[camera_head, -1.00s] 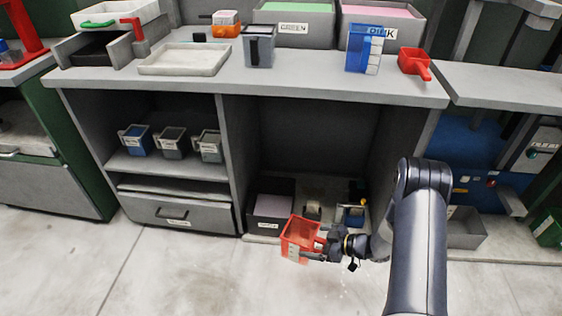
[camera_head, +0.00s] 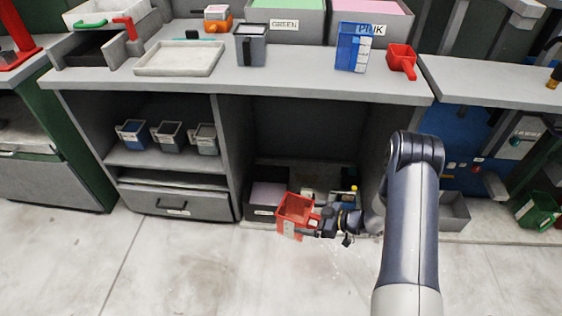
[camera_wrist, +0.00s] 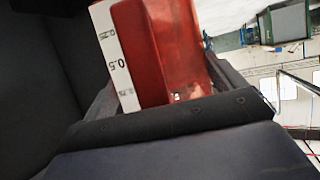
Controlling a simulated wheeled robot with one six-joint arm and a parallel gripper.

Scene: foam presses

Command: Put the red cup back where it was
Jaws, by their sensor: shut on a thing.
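The red cup (camera_head: 296,211) is a square, open-topped cup with a handle and a white scale strip. My gripper (camera_head: 322,222) is shut on its handle side and holds it in the air in front of the bench's lower open bay. In the wrist view the red cup (camera_wrist: 165,50) fills the upper middle, with scale marks such as 0.5 on the white strip. Three similar cups, one blue (camera_head: 132,133) and two grey, stand in a row on the left shelf (camera_head: 150,163) under the bench.
The bench top (camera_head: 290,85) holds a white tray (camera_head: 180,58), a grey cup (camera_head: 251,45), a blue cup (camera_head: 354,46) and a red scoop (camera_head: 403,58). A dark bin (camera_head: 262,208) stands low behind the red cup. The floor in front is clear.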

